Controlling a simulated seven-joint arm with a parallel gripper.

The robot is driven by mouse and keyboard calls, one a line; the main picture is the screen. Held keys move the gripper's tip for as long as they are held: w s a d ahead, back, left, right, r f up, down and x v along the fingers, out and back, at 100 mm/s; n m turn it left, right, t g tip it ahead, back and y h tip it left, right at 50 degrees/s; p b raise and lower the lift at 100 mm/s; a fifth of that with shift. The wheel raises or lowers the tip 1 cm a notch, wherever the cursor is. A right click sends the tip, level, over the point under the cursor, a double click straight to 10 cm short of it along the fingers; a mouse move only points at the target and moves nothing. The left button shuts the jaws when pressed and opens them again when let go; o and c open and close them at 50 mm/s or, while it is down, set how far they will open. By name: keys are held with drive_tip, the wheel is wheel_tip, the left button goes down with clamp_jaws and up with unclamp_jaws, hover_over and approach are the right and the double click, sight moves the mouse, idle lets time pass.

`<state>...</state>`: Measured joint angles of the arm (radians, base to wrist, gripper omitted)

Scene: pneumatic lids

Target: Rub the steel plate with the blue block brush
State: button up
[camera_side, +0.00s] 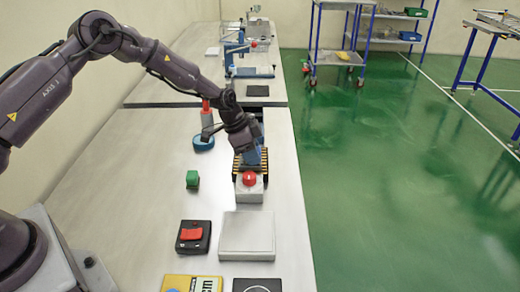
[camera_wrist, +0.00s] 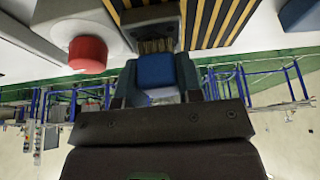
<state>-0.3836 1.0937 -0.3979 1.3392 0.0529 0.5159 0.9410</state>
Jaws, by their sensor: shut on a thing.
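My gripper (camera_wrist: 157,82) is shut on the blue block brush (camera_wrist: 156,70), with one finger on each side of it. Its brownish bristles (camera_wrist: 155,46) point away from my gripper. Beyond them, a grey metal surface (camera_wrist: 151,14) lies beside black-and-yellow stripes; it may be the steel plate. I cannot tell whether the bristles touch it. In the side view my gripper (camera_side: 250,147) is low over the striped fixture (camera_side: 263,166), and my wrist hides much of it.
A red button (camera_wrist: 88,54) on a pale box stands close beside the brush. A blue round thing (camera_side: 204,143) is left of my gripper.

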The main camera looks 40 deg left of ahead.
sight(242, 161)
drive_tip(key=shift+s+a, duration=1.4)
drive_tip(key=w+d, duration=0.4)
drive_tip(key=shift+w+d, duration=0.25)
drive_tip(key=shift+d, duration=0.05)
wheel_tip(242, 161, up, 8)
